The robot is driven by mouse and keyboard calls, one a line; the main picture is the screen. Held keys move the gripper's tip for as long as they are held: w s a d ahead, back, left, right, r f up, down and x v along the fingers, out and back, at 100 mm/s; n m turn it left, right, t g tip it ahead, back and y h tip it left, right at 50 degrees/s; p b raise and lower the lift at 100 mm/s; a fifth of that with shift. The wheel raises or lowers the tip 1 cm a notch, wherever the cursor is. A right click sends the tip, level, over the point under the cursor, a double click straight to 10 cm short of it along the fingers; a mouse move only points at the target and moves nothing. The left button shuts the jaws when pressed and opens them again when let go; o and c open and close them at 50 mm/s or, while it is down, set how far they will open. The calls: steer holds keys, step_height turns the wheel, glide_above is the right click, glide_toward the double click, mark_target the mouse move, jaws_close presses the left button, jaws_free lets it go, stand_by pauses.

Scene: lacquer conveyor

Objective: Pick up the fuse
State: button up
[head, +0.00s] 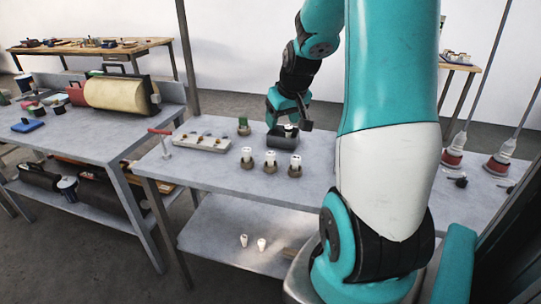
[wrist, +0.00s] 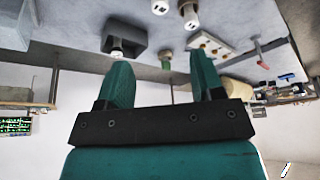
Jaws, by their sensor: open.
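Several white fuse-like cylinders are in view, and I cannot tell which one is meant. Three stand upright in brown holders on the grey bench: left (head: 246,156), middle (head: 270,160) and right (head: 295,163). Two white tops also show at the upper edge of the wrist view (wrist: 160,7). Another white-topped piece (wrist: 116,50) is at the dark grey box; whether it is inside is unclear. My gripper (head: 291,117) is over the bench near that box.
The dark box (head: 283,137) sits behind the holders. A pale block with knobs (head: 202,142), a red-handled stand (head: 163,144) and a green piece (head: 243,127) are to its left. Red-based lamps (head: 453,158) are at right.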

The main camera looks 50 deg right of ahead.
mark_target(271, 154)
steer(key=p+x, duration=0.1)
steer(key=x, duration=1)
steer(key=shift+w+f, duration=0.1)
steer(key=shift+f, duration=0.3)
steer(key=shift+p+x, duration=0.55)
steer(key=shift+x, duration=2.1)
steer(key=shift+c, duration=0.4)
steer(key=c, duration=0.9)
